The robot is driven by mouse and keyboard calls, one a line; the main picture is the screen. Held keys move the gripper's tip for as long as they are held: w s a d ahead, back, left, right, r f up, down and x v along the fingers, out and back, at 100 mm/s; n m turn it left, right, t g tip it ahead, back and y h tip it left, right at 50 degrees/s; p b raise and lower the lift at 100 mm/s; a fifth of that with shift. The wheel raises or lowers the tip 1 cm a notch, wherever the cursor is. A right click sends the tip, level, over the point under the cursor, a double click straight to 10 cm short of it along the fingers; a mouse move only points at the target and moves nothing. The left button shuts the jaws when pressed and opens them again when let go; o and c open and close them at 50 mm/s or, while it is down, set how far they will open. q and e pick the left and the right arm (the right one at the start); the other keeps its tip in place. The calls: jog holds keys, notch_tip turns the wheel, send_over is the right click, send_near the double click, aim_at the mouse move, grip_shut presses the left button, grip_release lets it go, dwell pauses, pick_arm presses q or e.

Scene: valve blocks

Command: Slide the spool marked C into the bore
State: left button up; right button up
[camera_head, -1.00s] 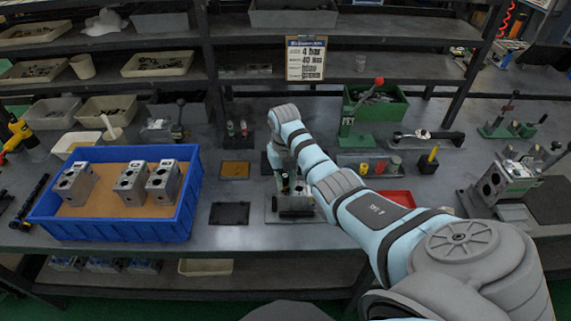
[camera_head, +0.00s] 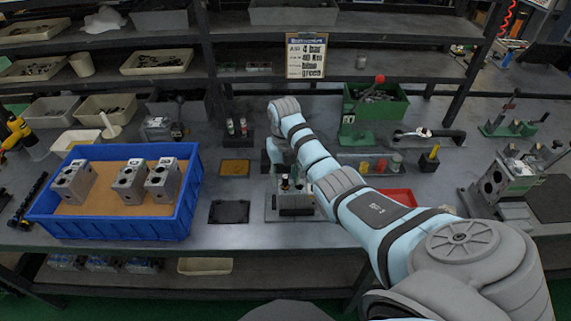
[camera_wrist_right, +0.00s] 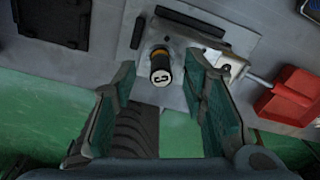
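The spool marked C (camera_wrist_right: 161,66) stands on a grey stand (camera_wrist_right: 180,45); its pale end with a dark letter faces the camera, above a gold band and dark body. My right gripper (camera_wrist_right: 158,78) is open, with its two green-padded fingers on either side of the spool's line and apart from it. In the head view the right gripper is mostly hidden at the stand (camera_head: 272,208). A grey valve block (camera_head: 492,183) with dark round bores is held in a fixture at the right. My left gripper is not in view.
A blue tray (camera_head: 113,227) with three valve blocks stands at the left. A black pad (camera_head: 229,212) lies left of the stand. A red tray (camera_head: 399,196), also in the wrist view (camera_wrist_right: 292,98), is to the right. A green bin (camera_head: 378,105) stands behind.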

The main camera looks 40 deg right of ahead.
notch_tip(320, 180, up, 6)
jog(key=shift+f, duration=0.25)
jog(key=shift+s, duration=0.1)
